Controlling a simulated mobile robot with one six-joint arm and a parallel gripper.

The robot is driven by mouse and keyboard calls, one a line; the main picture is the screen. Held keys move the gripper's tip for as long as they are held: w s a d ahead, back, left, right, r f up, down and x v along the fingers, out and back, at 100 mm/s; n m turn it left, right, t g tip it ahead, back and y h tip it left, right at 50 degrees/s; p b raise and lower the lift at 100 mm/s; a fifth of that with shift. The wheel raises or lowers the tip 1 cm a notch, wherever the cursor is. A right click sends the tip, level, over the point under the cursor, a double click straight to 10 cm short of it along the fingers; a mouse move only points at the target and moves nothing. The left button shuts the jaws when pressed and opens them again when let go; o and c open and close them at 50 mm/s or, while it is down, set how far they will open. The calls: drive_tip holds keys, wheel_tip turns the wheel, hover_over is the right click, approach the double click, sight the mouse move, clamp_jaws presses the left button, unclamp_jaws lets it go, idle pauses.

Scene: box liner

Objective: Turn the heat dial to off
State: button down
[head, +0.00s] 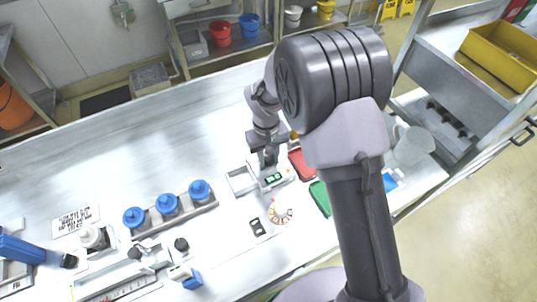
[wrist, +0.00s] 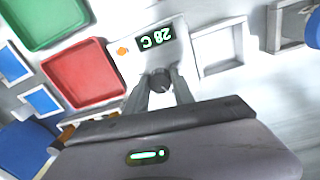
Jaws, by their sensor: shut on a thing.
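A white heater unit with a lit green display reading "28 C" (wrist: 150,42) sits on the bench, upside down in the wrist view. It also shows in the head view (head: 284,181). Its heat dial (wrist: 160,79) is a small dark round knob on the near face, between my fingertips. My gripper (wrist: 160,86) is shut on the dial, with one finger on each side. In the head view my gripper (head: 268,160) reaches down at the unit, and the dial is hidden there. The dial's markings cannot be read.
A red tray (wrist: 82,78) and a green tray (wrist: 45,18) lie beside the unit. An empty white open frame (wrist: 218,50) stands on its other side. Blue-capped bottles (head: 167,204) and a round ring of vials (head: 281,212) stand on the bench nearby.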

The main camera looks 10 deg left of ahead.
sight(267, 159)
drive_tip(key=shift+n, duration=0.5)
drive_tip(key=c, duration=1.1)
unclamp_jaws()
drive_tip(key=shift+o, duration=0.2)
wheel_tip(267, 159, up, 18)
drive_tip(key=p, duration=0.4)
drive_tip(key=shift+s+a+f, duration=0.2)
drive_tip(key=shift+a, duration=0.1)
